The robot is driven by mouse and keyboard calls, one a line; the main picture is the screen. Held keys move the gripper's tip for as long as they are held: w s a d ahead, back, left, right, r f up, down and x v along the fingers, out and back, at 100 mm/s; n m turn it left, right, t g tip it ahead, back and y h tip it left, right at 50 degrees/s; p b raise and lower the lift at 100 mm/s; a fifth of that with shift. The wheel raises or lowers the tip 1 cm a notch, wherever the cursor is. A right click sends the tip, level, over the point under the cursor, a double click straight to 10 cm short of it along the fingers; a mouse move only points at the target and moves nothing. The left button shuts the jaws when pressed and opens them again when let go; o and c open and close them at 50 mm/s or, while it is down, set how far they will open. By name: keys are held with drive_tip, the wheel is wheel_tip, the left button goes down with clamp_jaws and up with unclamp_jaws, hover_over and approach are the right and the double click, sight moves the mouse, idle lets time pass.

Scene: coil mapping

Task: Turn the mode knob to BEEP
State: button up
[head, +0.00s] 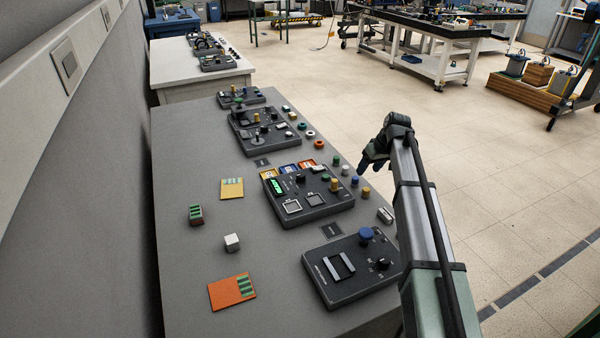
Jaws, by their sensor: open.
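The nearest dark control panel (335,290) carries a black knob (382,263) with small white marks around it. The middle panel (310,213) also has a small black knob (300,178), beside a lit green display (275,186). The lettering is too small to read, so I cannot tell which knob is the mode knob or where BEEP lies. My gripper (366,166) is open and empty, at the right edge of the table beyond the middle panel's right side. It appears apart from both knobs. My forearm covers part of the nearest panel's right edge.
The nearest panel has a blue mushroom button (366,235) behind its knob. Small coloured pegs, including a blue one (355,181), stand along the grey table's (190,270) right edge. An orange card (232,291), a white cube (232,242) and a striped block (196,214) lie left.

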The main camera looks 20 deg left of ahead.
drive_tip(key=s+a+r+n+h, duration=0.15)
drive_tip(key=a+r, duration=0.25)
drive_tip(key=a, duration=0.4)
drive_tip(key=s+a+r+n, duration=0.3)
drive_tip(key=a+r, duration=0.2)
drive_tip(key=a, duration=0.2)
drive_tip(key=r+n+g+h, duration=0.1)
drive_tip(key=n+g+h, duration=0.1)
hover_over(300, 174)
wheel_tip(300, 174, down, 13)
drive_tip(key=shift+w+r, duration=0.1)
drive_tip(key=c, duration=1)
drive_tip(key=shift+m, duration=0.25)
drive_tip(key=shift+c, duration=0.2)
